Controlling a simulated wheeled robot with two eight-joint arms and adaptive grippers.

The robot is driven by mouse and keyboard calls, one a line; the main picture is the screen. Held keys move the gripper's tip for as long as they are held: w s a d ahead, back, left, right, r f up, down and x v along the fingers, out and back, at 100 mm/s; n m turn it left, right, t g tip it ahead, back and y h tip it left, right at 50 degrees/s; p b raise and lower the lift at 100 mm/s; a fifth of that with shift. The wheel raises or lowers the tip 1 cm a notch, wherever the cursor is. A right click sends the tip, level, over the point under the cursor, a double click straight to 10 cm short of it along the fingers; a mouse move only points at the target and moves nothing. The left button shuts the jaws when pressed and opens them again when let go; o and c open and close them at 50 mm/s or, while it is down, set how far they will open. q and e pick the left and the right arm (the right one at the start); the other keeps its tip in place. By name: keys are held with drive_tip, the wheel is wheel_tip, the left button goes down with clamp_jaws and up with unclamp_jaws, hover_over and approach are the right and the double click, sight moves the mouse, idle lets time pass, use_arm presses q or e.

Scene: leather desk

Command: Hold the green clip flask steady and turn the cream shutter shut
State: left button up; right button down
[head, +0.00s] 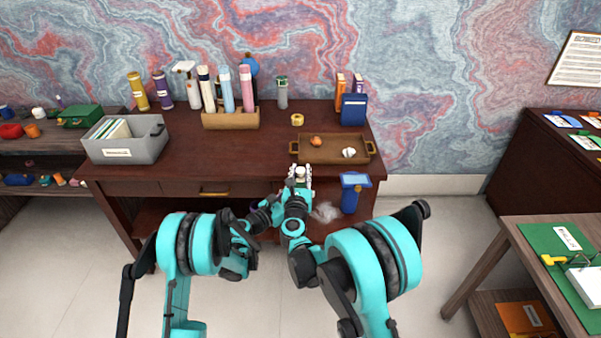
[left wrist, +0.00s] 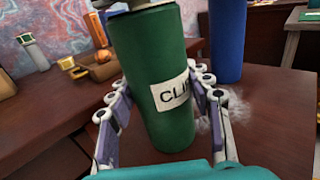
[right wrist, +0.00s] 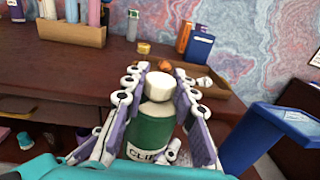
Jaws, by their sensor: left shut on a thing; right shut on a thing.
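The green clip flask (left wrist: 158,70) stands upright on the desk in the left wrist view, its white label partly readable as "CLI". My left gripper (left wrist: 160,98) is shut around its body, one finger on each side. In the right wrist view the flask (right wrist: 152,130) shows below its cream shutter (right wrist: 159,86). My right gripper (right wrist: 158,76) comes from above with its fingers on both sides of the shutter, shut on it. In the head view my right gripper (head: 300,180) shows at the cream shutter; my arms hide most of the flask and my left gripper.
A blue container (head: 350,197) stands close to the right of the flask, beside a blurry whitish patch (head: 326,212). A brown tray (head: 330,160) with small items lies behind. A grey bin (head: 125,150) and a bottle rack (head: 230,120) stand further left. The desk's middle is clear.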

drive_tip(key=shift+m+h, duration=0.4)
drive_tip(key=shift+h, duration=0.3)
drive_tip(key=c, duration=1.2)
unclamp_jaws()
drive_tip(key=s, duration=0.4)
drive_tip(key=s+a, duration=0.1)
drive_tip(key=s, duration=0.7)
drive_tip(key=shift+a, duration=0.35)
drive_tip(key=shift+w, duration=0.1)
